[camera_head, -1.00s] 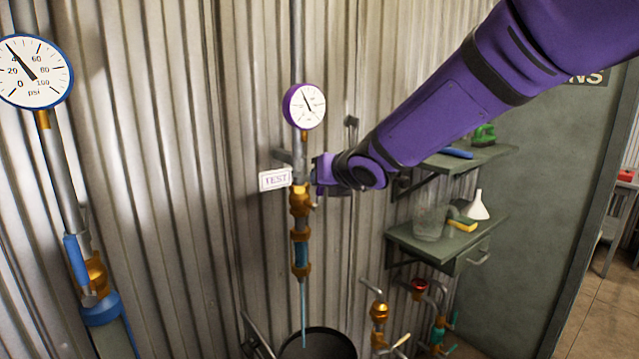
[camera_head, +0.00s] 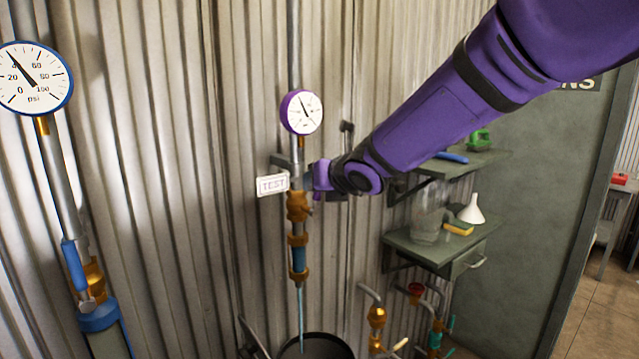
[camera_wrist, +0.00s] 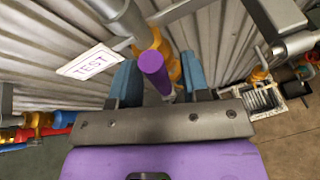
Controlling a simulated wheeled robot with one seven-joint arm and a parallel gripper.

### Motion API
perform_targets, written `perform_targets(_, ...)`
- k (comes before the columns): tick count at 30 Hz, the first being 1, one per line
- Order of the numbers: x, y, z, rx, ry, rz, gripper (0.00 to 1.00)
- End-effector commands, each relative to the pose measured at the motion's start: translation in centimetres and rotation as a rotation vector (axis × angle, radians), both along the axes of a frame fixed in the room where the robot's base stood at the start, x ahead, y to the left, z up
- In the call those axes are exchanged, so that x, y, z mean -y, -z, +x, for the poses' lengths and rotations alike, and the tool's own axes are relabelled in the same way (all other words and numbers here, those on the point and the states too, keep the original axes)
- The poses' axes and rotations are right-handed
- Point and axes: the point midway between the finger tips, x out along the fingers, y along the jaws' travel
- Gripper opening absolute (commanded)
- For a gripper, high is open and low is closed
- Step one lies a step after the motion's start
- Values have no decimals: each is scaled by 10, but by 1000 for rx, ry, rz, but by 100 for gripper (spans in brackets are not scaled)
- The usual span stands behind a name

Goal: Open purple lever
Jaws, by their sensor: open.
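The purple lever (camera_wrist: 154,68) shows in the wrist view as a rounded purple handle on the brass valve. My gripper (camera_wrist: 160,78) is open, with one blue finger on each side of the lever; I cannot tell whether either touches it. In the head view my gripper (camera_head: 310,180) is at the right side of the vertical test pipe, just above the brass valve (camera_head: 299,206). There the lever is hard to tell apart from my purple wrist. A thin stream of water (camera_head: 301,318) runs from the pipe's lower end.
A white TEST tag (camera_head: 272,186) hangs left of the valve, and a purple-rimmed gauge (camera_head: 301,111) is above. A dark bucket (camera_head: 316,346) stands below. Shelves (camera_head: 432,249) are to the right; a blue-handled pipe (camera_head: 75,266) is at left. Corrugated wall lies close behind.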

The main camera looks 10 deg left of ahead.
Motion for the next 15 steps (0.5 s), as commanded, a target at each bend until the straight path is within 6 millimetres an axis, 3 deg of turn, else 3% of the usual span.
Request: perform_targets(15, 48, -32, -51, 1, 0, 2, 43)
